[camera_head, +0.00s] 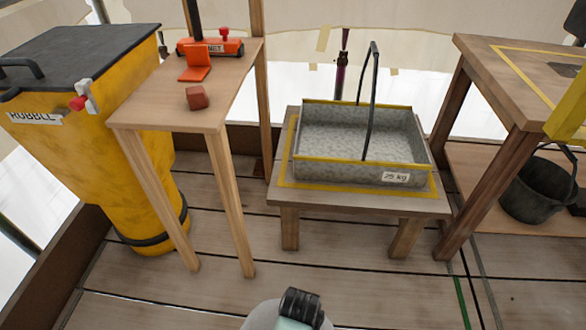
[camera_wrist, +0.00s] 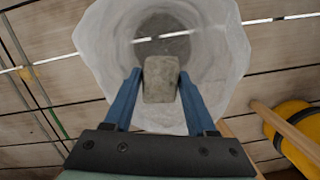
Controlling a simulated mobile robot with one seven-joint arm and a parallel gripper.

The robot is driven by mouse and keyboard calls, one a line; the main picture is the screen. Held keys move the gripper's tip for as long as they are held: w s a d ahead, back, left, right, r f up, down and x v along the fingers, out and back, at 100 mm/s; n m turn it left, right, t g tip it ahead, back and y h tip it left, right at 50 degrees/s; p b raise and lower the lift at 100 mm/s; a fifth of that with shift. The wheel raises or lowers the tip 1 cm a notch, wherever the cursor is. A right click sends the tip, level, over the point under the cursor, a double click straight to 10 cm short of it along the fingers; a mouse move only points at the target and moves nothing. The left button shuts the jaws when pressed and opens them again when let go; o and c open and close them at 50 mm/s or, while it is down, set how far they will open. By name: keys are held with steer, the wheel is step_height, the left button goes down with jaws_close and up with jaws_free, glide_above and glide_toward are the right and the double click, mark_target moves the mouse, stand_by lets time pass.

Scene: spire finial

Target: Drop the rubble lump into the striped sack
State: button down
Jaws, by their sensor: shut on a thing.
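My gripper (camera_wrist: 160,88) is in the wrist view, its two blue fingers shut on a grey rubble lump (camera_wrist: 160,80). The lump is held over the open mouth of a whitish sack (camera_wrist: 98,50). The sack's rim spreads around the lump on the left, top and right. Its inside is pale, with a darker bottom; I cannot make out stripes. How high the lump is above the rim is hard to tell.
The head view shows a yellow rubble bin (camera_head: 150,130) at left, a small table (camera_head: 150,106) with a reddish block (camera_head: 197,97), a grey tray (camera_head: 358,172) on a low stand, a larger table (camera_head: 490,60) and a black bucket (camera_head: 535,195). Plank floor (camera_head: 340,275) lies in front.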

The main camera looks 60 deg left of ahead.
step_height(320, 180, down, 5)
steer(key=b, duration=0.5)
steer(key=shift+c, duration=0.6)
jaws_free()
steer(key=r+p, duration=0.2)
steer(key=r, duration=0.2)
steer(key=w+r+p, duration=0.1)
steer(key=r+p, duration=0.1)
steer(key=r, duration=0.2)
steer(key=a+r+p, duration=0.1)
steer(key=r+p, duration=0.1)
steer(key=r, duration=0.3)
steer(key=shift+w, duration=0.35)
steer(key=shift+f, duration=0.1)
